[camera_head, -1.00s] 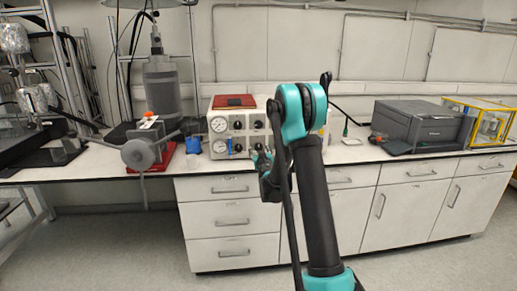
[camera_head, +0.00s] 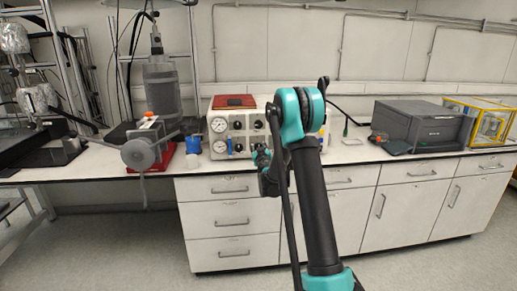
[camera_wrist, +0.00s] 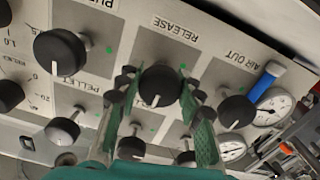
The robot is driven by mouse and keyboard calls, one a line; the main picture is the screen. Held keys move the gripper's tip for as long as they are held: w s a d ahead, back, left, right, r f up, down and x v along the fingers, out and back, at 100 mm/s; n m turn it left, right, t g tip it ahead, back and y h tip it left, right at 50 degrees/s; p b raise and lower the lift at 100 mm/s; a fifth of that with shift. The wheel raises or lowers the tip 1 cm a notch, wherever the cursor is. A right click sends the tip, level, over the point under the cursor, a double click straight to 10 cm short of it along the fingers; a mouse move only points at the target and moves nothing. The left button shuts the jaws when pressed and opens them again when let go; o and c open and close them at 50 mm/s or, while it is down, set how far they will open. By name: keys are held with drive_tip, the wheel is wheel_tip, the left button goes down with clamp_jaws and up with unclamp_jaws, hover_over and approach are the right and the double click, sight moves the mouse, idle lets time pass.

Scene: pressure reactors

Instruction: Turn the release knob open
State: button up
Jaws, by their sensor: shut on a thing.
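The release knob (camera_wrist: 160,84) is round and black with a white pointer line. It sits below the upside-down RELEASE label (camera_wrist: 176,29) in the wrist view, and its line points down in the picture. My gripper (camera_wrist: 157,97) has its green-padded fingers on the left and right of this knob and is shut on it. There the arm and fingers hide the release knob.
Other black knobs surround it: one at the left (camera_wrist: 60,52) and one under AIR OUT (camera_wrist: 236,112). A blue handle (camera_wrist: 265,80) and gauges (camera_wrist: 273,106) lie to the right. In the head view a grey printer-like box (camera_head: 420,125) stands at the right of the bench.

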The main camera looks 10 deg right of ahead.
drive_tip(key=shift+n, duration=0.3)
drive_tip(key=n, duration=1.1)
drive_tip(key=shift+n, duration=0.3)
drive_tip(key=n, duration=1.1)
drive_tip(key=shift+n, duration=0.4)
drive_tip(key=o, duration=1.2)
drive_tip(key=shift+c, duration=0.2)
drive_tip(key=shift+s, duration=0.15)
